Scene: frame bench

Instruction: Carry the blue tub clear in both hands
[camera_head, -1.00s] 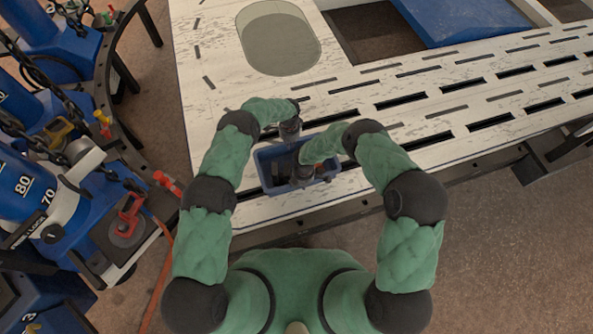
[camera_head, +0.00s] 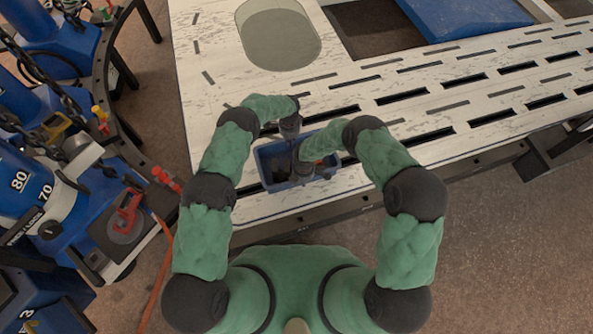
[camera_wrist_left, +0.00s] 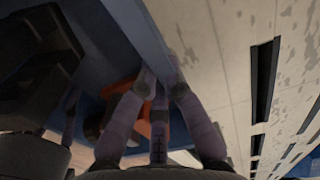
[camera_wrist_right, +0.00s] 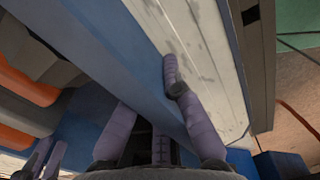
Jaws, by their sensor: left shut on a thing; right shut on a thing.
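The blue tub (camera_head: 262,163) is over the near edge strip of the pale slotted bench, below the oval opening in the head view. I cannot tell whether it touches the bench. Dark and orange items lie inside it. My left gripper (camera_head: 290,132) is shut on the far wall, which shows between its fingers in the left wrist view (camera_wrist_left: 163,80). My right gripper (camera_head: 302,174) is shut on the near wall, which also shows between its fingers in the right wrist view (camera_wrist_right: 148,98). My grippers and forearms hide parts of the tub.
The pale bench (camera_head: 222,98) has rows of slots and an oval opening (camera_head: 280,42). A blue panel (camera_head: 465,20) lies at the back right. Blue equipment with chains and a red clamp (camera_head: 127,215) stands at the left. Bare floor (camera_head: 500,230) is at the right front.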

